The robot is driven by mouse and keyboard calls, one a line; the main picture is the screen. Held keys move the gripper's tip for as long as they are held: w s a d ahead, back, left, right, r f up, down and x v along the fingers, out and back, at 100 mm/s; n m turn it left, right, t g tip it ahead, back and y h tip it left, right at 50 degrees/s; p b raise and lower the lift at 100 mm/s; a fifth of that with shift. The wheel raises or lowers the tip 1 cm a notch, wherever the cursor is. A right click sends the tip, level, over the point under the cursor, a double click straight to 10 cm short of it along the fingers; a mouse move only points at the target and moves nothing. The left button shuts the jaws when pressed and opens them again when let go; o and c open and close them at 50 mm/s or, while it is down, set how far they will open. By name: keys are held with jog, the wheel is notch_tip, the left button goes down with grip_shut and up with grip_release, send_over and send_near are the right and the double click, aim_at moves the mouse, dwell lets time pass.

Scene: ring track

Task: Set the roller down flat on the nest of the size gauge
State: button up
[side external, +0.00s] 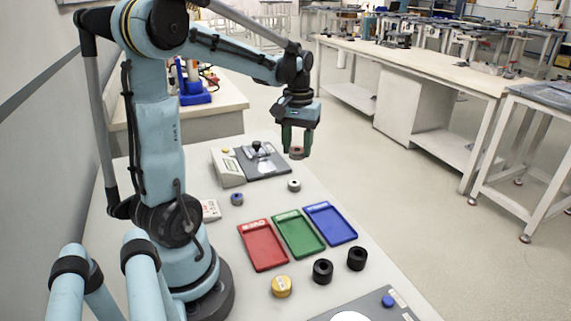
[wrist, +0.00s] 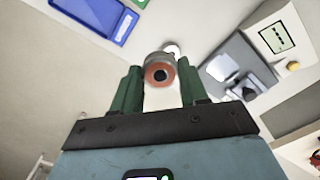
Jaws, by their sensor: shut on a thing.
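My gripper (side external: 296,139) is shut on the roller (side external: 297,152) and holds it in the air above the far part of the table. In the wrist view the roller (wrist: 158,65) sits between the green fingers, with its orange ring face and dark central hole towards the camera. What looks like the size gauge is a grey plate (side external: 272,170) with a dark fixture and a beige display box (side external: 228,167), at the left of the gripper and lower. The plate also shows in the wrist view (wrist: 225,68), right of the roller. The nest is too small to make out clearly.
Red (side external: 262,247), green (side external: 299,234) and blue (side external: 331,223) trays lie nearer. Another grey plate (side external: 395,312) is at the front.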

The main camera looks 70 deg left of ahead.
jog(key=w+a+n, duration=0.1)
jog(key=a+n, duration=0.4)
jog(key=n, duration=0.1)
send_over(266, 167)
notch_tip(266, 167, down, 7)
jog(key=shift+r, duration=0.1)
jog(key=shift+a+f, duration=0.1)
jog(key=shift+f, duration=1.9)
jog(key=shift+f, duration=0.15)
jog(key=o, duration=1.2)
jog(key=shift+c, duration=0.2)
